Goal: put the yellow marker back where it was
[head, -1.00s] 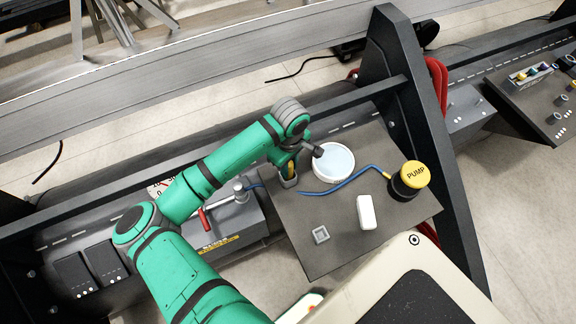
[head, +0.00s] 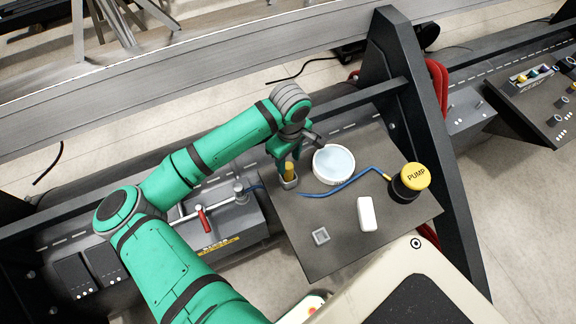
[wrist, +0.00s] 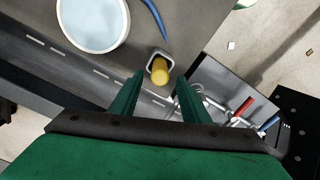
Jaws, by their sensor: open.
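The yellow marker (head: 289,168) stands upright in a small grey square holder (head: 289,183) at the left edge of the dark table panel. In the wrist view the marker (wrist: 160,71) sits inside the holder's opening, seen nearly end-on. My gripper (head: 284,160) is open just above the marker. In the wrist view its two green fingers (wrist: 158,88) stand apart, either side of the marker's line, and neither appears to touch it.
A white round dish with pale blue content (head: 334,163) stands right of the holder. A white block (head: 366,212) and an empty-looking small grey square holder (head: 321,236) are nearer. A red-handled valve (head: 202,219) is left.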

